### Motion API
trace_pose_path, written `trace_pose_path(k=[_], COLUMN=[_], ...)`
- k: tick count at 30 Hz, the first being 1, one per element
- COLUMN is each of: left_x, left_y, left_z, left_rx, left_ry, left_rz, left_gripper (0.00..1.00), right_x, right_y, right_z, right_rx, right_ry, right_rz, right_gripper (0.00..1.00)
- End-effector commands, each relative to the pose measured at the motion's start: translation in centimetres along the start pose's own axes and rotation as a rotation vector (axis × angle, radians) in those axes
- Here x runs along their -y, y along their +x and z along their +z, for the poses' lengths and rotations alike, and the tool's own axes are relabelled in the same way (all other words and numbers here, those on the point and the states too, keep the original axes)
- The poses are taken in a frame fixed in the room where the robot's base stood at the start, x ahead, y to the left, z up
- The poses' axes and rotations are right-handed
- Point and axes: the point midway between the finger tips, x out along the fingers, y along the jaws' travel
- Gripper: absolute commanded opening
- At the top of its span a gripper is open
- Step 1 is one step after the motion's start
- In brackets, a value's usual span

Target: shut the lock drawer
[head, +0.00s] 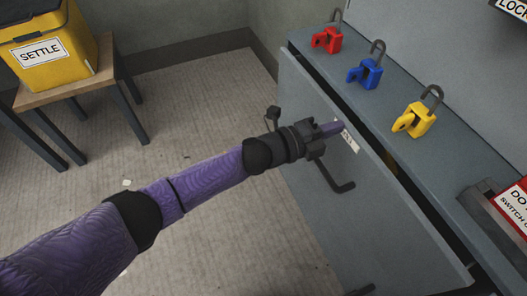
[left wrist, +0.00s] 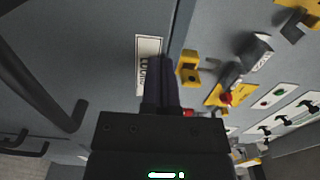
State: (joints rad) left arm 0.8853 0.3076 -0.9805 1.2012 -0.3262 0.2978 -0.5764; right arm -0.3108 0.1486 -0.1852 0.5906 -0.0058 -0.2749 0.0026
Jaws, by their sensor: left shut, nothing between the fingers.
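The lock drawer's grey front (head: 365,220) stands out a little from the cabinet, with a dark gap (head: 430,213) behind its upper edge. A white label (head: 349,140) and a dark bar handle (head: 335,180) are on the front. My left gripper (head: 332,128) is shut and empty, its fingertips at the label near the upper edge; contact is hard to tell. In the left wrist view the closed fingers (left wrist: 169,75) lie beside the label (left wrist: 148,65), with a handle (left wrist: 45,90) to the left. My right gripper is out of view.
Red (head: 326,40), blue (head: 366,72) and yellow (head: 414,119) padlocks stand on the cabinet top (head: 395,95). A yellow box (head: 50,60) marked SETTLE sits on a wooden-topped table (head: 70,92) at the left. The floor (head: 190,110) between is mostly clear.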

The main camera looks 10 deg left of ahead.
Motion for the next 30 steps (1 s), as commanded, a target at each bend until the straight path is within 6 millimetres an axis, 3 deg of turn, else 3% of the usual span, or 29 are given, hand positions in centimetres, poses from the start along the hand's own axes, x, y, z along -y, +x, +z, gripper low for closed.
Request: trace_pose_path(k=[13,30], left_x=[0.1,0.5], left_y=[1.3,0.7], left_z=[0.0,0.4], left_rx=[0.0,0.003], left_ry=[0.001,0.002], left_rz=[-0.002,-0.007], left_gripper=[0.0,0.0], right_x=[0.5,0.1], right_y=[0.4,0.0], right_z=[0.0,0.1], right_rx=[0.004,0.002], right_ry=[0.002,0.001], right_rz=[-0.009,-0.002], right_gripper=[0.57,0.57])
